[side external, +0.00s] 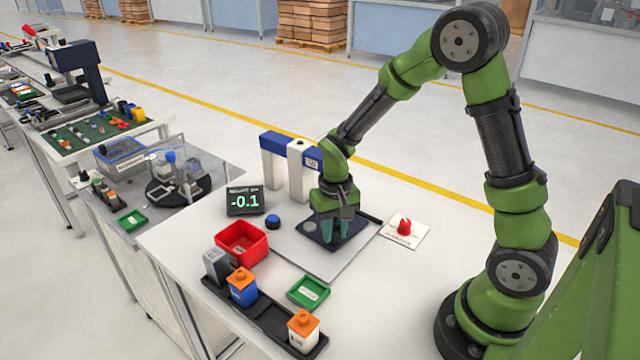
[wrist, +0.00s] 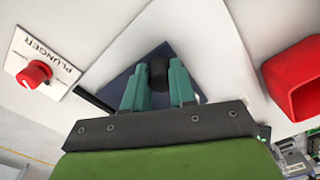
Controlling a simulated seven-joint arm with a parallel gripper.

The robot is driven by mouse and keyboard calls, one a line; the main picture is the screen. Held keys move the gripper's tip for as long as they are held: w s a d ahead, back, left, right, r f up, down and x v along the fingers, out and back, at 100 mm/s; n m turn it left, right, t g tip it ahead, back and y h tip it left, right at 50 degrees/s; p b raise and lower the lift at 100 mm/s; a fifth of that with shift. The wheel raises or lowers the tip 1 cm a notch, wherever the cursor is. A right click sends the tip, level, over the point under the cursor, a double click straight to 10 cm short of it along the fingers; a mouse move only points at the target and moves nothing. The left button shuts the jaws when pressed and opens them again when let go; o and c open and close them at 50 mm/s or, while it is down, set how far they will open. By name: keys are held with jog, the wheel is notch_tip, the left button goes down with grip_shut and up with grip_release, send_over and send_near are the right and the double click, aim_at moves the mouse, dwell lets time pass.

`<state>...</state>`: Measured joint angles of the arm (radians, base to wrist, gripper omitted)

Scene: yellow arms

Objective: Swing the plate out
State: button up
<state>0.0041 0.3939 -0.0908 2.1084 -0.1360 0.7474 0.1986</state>
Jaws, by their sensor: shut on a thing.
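The dark blue plate (side external: 309,224) lies low over the white worktop beneath my gripper (side external: 336,229). In the wrist view the plate (wrist: 118,83) shows behind the fingers. A short black knob (wrist: 158,72) stands up between my two teal fingertips, and my gripper is shut on it. In the side view the fingers hide the knob. A dark bar (wrist: 92,101) runs out from the plate on the plunger side.
A red knob (side external: 404,226) on a white card labelled PLUNGER is right of the plate. A blue-and-white frame (side external: 300,165) stands behind it. A display (side external: 245,200) reads -0.1. A blue button (side external: 273,222), red bin (side external: 242,243), green tray (side external: 308,291) and black rack (side external: 265,318) are left and in front.

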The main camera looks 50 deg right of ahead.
jog(key=shift+w+a, duration=0.15)
jog(key=shift+a, duration=0.65)
jog(key=shift+w+a, duration=0.35)
jog(key=shift+a, duration=0.45)
jog(key=shift+w+a, duration=0.6)
jog(key=shift+a, duration=0.15)
